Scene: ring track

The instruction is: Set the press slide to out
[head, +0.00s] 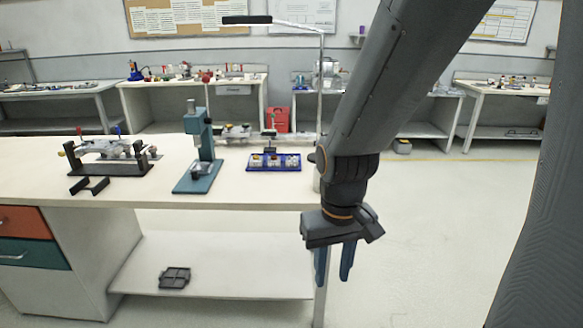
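The teal press (198,135) stands upright on the workbench (240,195), left of the picture's middle. A small grey part (203,169) sits low on its base, beneath the head; it may be the press slide, but it is too small to tell its position. My gripper (333,280) hangs in front of the bench's right end, to the right of the press and well apart from it. Its two blue fingers point down with a gap between them, and nothing shows between them.
A blue tray (274,168) with small parts is right of the press. A dark fixture (110,155) and a black bracket (89,186) are left. A lamp post (321,100) rises at the bench's right end. Floor to the right is clear.

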